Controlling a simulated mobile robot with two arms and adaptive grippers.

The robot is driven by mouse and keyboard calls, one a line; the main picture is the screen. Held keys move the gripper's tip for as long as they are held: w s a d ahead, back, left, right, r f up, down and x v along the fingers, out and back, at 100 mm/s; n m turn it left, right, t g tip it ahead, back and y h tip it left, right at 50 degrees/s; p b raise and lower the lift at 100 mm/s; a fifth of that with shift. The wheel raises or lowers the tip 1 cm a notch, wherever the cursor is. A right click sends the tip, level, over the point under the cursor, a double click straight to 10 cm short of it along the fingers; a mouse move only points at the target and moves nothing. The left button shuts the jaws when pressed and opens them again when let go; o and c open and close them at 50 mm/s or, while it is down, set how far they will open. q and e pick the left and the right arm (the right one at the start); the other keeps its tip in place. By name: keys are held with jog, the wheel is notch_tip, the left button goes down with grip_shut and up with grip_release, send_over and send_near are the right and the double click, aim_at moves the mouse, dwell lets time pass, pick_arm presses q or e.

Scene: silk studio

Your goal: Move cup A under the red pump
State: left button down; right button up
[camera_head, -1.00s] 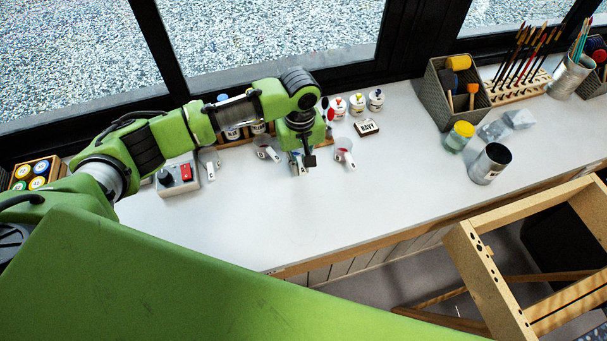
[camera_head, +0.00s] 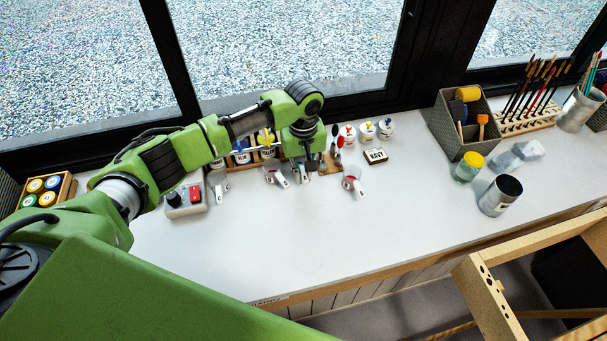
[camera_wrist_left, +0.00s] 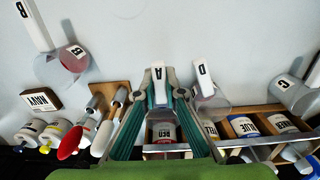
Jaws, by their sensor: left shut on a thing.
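Cup A (camera_wrist_left: 158,73) shows its white handle, marked A, between the fingers of my left gripper (camera_wrist_left: 160,95) in the left wrist view. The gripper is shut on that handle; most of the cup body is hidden. In the head view my left gripper (camera_head: 304,172) hangs just in front of the pump rack, between cups D and B. The bottle labelled RED (camera_wrist_left: 164,132) stands in the rack straight beyond the gripper in the wrist view. In the head view the arm hides it. Whether the cup is under its pump cannot be told. My right gripper is not in view.
Cup D (camera_head: 275,175) stands close left of the gripper, cup B (camera_head: 353,180) to the right, cup C (camera_head: 218,184) farther left. A spoon holder (camera_wrist_left: 108,100) is close beside. The NAVY block (camera_head: 375,156) lies right. The bench front (camera_head: 270,240) is clear.

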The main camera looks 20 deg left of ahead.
pick_arm(q)
jog(key=shift+f, duration=0.6)
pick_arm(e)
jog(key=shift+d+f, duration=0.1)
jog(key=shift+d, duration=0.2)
pick_arm(q)
jog(key=c, duration=2)
grip_release()
jog(key=shift+c, duration=0.2)
